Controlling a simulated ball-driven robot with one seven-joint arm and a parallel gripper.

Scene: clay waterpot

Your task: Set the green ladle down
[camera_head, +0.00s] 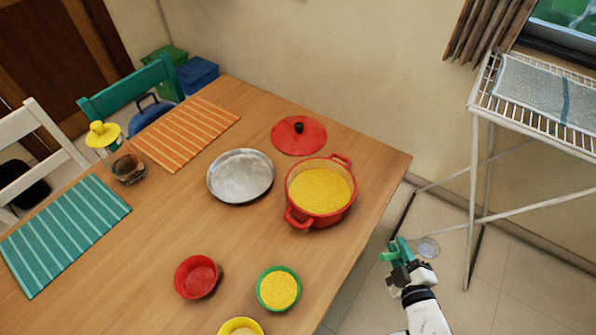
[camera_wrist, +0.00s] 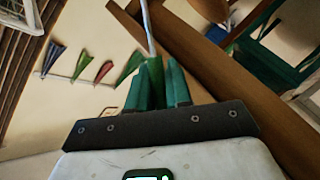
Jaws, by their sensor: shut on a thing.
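My gripper (camera_head: 398,252) is off the table's right side, above the tiled floor, in the head view. In the wrist view, my gripper (camera_wrist: 160,80) is shut on the green handle of the green ladle (camera_wrist: 155,70). A thin metal shaft runs up from the handle and leaves the top of the picture. The ladle's bowl is out of the wrist view. A pale round shape (camera_head: 428,247) lies right of the gripper in the head view; I cannot tell whether it is the bowl or something on the floor.
The wooden table (camera_head: 165,225) holds a red pot (camera_head: 342,207) of yellow grain, a metal plate (camera_head: 240,176), a red lid (camera_head: 298,137), a red bowl (camera_head: 197,277) and a green bowl (camera_head: 278,289). A white wire rack (camera_head: 490,110) stands right. Coloured items (camera_wrist: 83,67) hang on the wall.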

